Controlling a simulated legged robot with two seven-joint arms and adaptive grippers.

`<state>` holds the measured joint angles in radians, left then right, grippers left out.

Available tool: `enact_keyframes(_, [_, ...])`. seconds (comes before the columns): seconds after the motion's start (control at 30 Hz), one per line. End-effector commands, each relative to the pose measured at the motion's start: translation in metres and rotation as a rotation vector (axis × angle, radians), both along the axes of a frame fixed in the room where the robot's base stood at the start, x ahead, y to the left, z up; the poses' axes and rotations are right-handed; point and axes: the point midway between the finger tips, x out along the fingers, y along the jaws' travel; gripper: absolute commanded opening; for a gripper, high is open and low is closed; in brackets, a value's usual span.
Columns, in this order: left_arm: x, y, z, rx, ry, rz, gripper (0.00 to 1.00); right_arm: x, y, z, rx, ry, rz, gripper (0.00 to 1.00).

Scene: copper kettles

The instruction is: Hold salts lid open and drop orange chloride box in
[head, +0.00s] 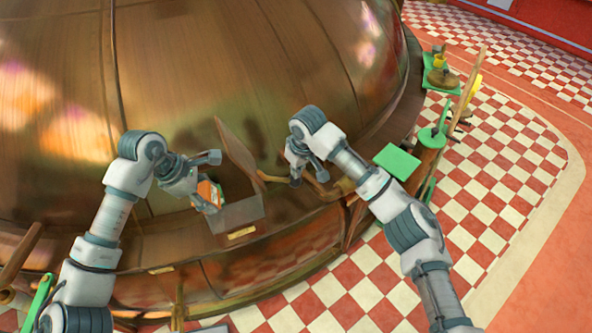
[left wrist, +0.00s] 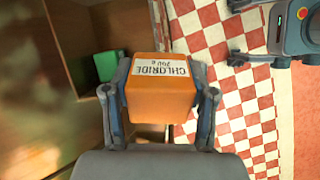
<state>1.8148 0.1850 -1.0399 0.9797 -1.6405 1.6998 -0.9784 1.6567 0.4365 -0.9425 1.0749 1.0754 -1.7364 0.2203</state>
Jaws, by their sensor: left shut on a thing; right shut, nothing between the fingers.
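The orange chloride box (head: 207,190) is between the fingers of my left gripper (head: 210,181), which is shut on it. In the left wrist view the box (left wrist: 160,97) shows a white label reading "CHLORIDE". The salts box (head: 243,211) stands on the copper ledge just right of the orange box. Its lid (head: 236,147) stands up, tilted open. In the left wrist view the salts box's inside shows left of the orange box, with a green block (left wrist: 107,65) there. My right gripper (head: 308,178) is shut and empty, right of the lid; I cannot tell whether it touches the lid.
A large copper kettle (head: 250,60) fills the back. A brown curved handle (head: 272,178) lies between the lid and my right gripper. A green panel (head: 397,161) and other green-based fittings (head: 440,75) line the right rim. Red-and-white checkered floor (head: 490,170) lies beyond.

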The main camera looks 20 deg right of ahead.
Motion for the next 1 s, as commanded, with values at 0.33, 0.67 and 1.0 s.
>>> enact_keyframes(0.33, [0.033, -0.001, 0.001, -0.001, 0.002, 0.001, 0.13, 0.0, 0.0, 0.0, 0.0, 0.0, 0.0, 0.0])
enact_keyframes(0.67, [0.044, 0.001, 0.0, 0.001, -0.002, -0.001, 0.13, 0.0, 0.001, 0.0, 0.0, 0.0, 0.001, 0.0])
enact_keyframes(1.0, [0.044, 0.001, 0.0, 0.001, -0.001, 0.0, 0.9, 0.0, 0.001, 0.0, 0.0, 0.001, 0.001, 0.0])
